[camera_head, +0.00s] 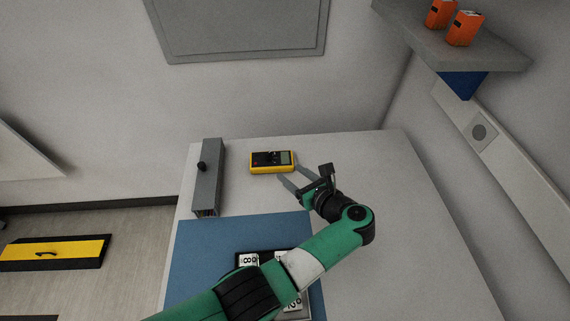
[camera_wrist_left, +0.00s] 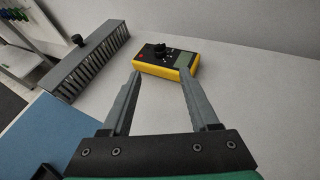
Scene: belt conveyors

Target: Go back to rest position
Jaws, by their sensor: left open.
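My left gripper (camera_head: 294,175) is open and empty over the white table (camera_head: 420,230), close to a yellow and black multimeter (camera_head: 272,162). In the left wrist view the multimeter (camera_wrist_left: 165,58) lies just beyond the two spread fingertips (camera_wrist_left: 162,75). I cannot tell whether a finger touches it. The multimeter lies flat with its dial and display facing up. My green left arm crosses the front of the table and hides part of what lies there. My right gripper is not in view.
A grey slotted block (camera_head: 207,180) with a black knob stands left of the multimeter. A blue mat (camera_head: 205,250) bears dark items with white number labels (camera_head: 249,259), partly under my arm. Orange devices (camera_head: 464,28) stand on a shelf (camera_head: 440,48) at upper right. The table's right side is clear.

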